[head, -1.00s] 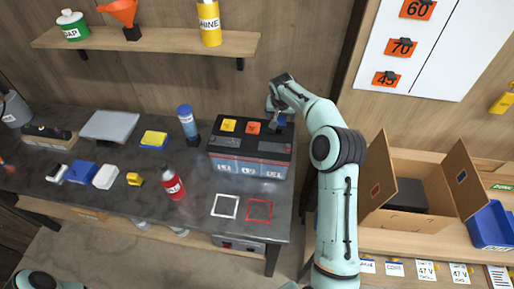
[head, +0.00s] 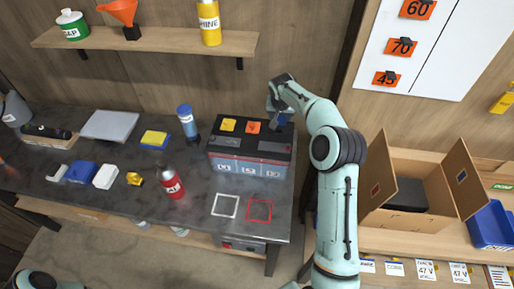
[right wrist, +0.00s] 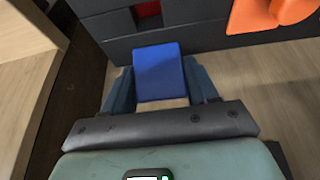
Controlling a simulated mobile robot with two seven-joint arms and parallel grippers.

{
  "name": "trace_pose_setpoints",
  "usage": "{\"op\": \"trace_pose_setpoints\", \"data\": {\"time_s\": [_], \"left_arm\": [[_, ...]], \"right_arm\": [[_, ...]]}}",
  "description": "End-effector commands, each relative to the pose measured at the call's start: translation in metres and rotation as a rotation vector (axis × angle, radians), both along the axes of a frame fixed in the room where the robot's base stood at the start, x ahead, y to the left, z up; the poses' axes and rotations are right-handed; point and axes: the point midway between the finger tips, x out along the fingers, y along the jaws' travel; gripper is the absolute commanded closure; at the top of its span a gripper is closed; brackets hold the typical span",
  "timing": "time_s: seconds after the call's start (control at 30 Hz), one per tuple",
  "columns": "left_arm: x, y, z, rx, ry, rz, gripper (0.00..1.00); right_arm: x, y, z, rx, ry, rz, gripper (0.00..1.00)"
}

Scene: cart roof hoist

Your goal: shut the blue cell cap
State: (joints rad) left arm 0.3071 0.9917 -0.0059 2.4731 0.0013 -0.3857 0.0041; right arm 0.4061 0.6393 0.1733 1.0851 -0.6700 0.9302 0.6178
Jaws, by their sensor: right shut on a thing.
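The battery (head: 250,165), black on top with a grey-blue front, stands at the right end of the dark bench. A yellow cap (head: 228,125) and an orange cap (head: 253,127) lie on its top; the orange one also shows in the right wrist view (right wrist: 270,14). My right gripper (head: 278,119) is at the battery's right end, shut on the blue cap (right wrist: 158,72). The cap is between both fingers; beyond it is a dark recess with red inside (right wrist: 148,12). The cap's exact tilt is unclear. My left gripper is out of view.
A blue bottle (head: 187,122) stands left of the battery, and a red bottle (head: 172,184) stands nearer the front. White and red square outlines (head: 259,210) mark clear bench in front. An open cardboard box (head: 428,168) is at right.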

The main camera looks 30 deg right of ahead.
Motion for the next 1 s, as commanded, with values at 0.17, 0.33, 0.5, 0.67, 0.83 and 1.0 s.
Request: {"op": "trace_pose_setpoints", "data": {"time_s": [0.17,0.33,0.5,0.67,0.83,1.0], "left_arm": [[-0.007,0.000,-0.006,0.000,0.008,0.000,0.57],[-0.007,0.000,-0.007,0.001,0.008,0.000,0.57],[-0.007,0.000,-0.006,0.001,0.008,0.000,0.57],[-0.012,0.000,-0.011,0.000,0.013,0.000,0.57],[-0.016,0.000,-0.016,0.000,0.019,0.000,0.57],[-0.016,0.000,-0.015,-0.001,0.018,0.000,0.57]], "right_arm": [[-0.006,0.005,0.006,-0.002,-0.003,0.001,0.52],[-0.007,0.006,0.009,0.000,-0.004,0.000,0.52],[-0.007,0.006,0.010,-0.001,-0.004,0.000,0.52],[-0.010,0.010,0.013,-0.001,-0.006,0.001,0.52],[-0.015,0.013,0.015,-0.001,-0.003,0.001,0.57],[-0.015,0.013,0.016,0.000,-0.002,-0.001,0.57]]}}
